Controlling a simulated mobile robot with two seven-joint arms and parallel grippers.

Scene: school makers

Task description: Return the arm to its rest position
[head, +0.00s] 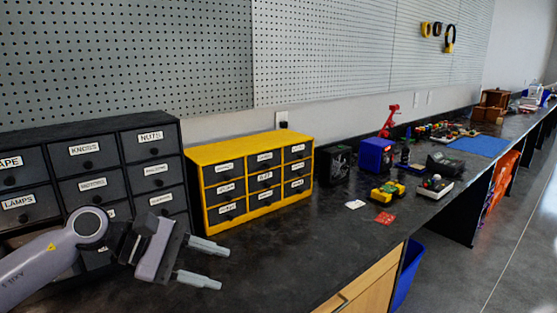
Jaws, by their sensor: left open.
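My left arm comes in from the lower left of the head view. My left gripper (207,264) is open, with its two grey fingers apart and pointing right. Nothing shows between the fingers. It is above the dark worktop (270,268), in front of the black drawer cabinet (112,135) and to the lower left of the yellow drawer cabinet (228,148). The gripper and arm hide part of the black cabinet's lower drawers. My right gripper is not in view.
A blue bin (408,274) stands below the counter. The worktop right of the gripper is clear.

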